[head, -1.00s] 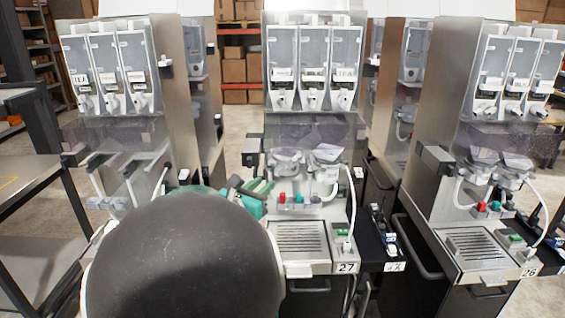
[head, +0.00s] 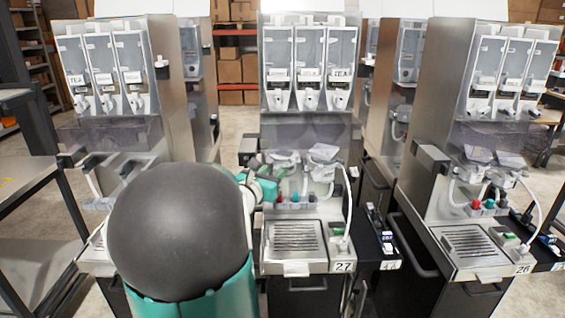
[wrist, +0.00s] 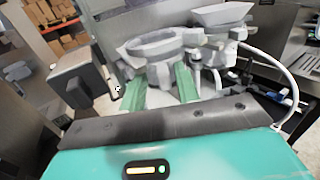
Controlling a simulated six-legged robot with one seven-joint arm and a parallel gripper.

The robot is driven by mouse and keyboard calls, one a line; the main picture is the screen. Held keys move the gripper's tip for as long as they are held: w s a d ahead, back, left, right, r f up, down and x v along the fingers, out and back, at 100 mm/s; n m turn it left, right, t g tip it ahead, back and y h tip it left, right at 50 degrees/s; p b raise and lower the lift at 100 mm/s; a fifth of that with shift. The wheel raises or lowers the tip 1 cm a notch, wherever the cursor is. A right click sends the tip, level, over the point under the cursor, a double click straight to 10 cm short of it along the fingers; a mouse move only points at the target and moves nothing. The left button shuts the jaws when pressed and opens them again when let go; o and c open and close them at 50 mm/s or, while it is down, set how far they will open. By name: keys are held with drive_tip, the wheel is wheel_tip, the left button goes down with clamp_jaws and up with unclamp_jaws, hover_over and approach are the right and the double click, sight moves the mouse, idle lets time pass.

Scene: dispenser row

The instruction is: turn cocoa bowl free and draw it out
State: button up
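Two pale mixing bowls sit side by side on the middle machine, numbered 27: a left bowl (head: 283,160) and a right bowl (head: 323,153). I cannot read which is the cocoa bowl. In the wrist view the left bowl (wrist: 155,45) is straight ahead, just beyond the fingertips, and the right bowl (wrist: 222,14) is behind it to the right. My gripper (wrist: 160,75) has its two green fingers apart, pointing at the left bowl's underside with nothing clearly held. Contact cannot be told. In the head view my gripper (head: 275,172) comes in from the left.
A dark box (wrist: 82,77) juts out on the left, close to the fingers. A white hose (head: 349,195) curves down on the right. Similar machines stand on both sides.

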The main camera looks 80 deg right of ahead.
drive_tip(key=shift+s+d+r, duration=0.2)
drive_tip(key=shift+s, duration=0.05)
drive_tip(key=shift+c, duration=0.2)
